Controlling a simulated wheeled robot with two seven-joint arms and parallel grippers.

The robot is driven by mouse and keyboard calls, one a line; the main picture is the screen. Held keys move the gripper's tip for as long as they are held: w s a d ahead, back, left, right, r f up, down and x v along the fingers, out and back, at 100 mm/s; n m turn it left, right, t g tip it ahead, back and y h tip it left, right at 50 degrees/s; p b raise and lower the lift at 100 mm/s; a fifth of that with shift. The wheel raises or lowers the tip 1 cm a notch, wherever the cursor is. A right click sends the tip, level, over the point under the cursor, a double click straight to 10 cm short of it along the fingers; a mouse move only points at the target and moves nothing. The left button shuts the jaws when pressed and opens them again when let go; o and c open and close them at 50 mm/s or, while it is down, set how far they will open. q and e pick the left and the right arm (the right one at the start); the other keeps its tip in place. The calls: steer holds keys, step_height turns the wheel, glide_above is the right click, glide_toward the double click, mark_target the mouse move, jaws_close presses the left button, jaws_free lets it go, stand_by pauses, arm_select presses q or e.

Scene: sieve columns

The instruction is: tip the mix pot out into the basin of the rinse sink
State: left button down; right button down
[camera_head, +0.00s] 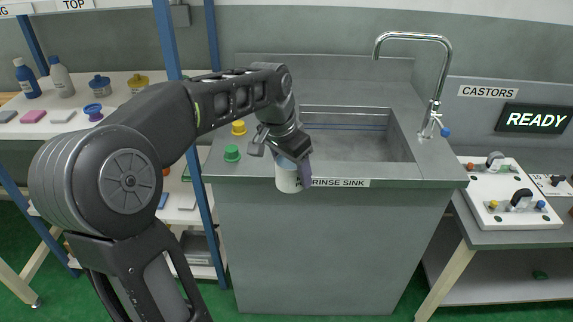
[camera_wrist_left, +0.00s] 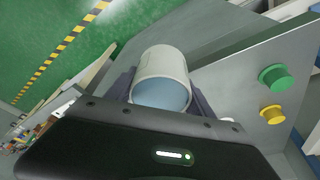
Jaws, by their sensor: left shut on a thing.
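The mix pot (camera_head: 288,180) is a white cylinder with a pale blue inside. My left gripper (camera_head: 297,165) is shut on it and holds it just in front of the rinse sink's front edge, by the label. In the left wrist view the pot (camera_wrist_left: 165,62) sits between the dark fingers of the gripper (camera_wrist_left: 163,92). Whether the blue inside is contents or lining I cannot tell. The rinse sink (camera_head: 320,240) has a grey rectangular basin (camera_head: 385,148), behind and to the right of the pot. My right gripper is not in view.
A green knob (camera_head: 232,153) and a yellow knob (camera_head: 239,128) stand on the sink top left of the basin. A chrome tap (camera_head: 440,70) arches over the right side.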

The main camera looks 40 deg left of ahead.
arm_select(q)
steer(key=w+d+f, duration=0.3)
steer(key=d+f, duration=0.3)
steer(key=d, duration=0.3)
steer(key=w+d+f+n, duration=0.1)
steer(key=w+d+f, duration=0.2)
steer(key=d+f, duration=0.3)
steer(key=d, duration=0.3)
steer(key=shift+w+d+f, duration=0.3)
steer(key=shift+f, duration=0.1)
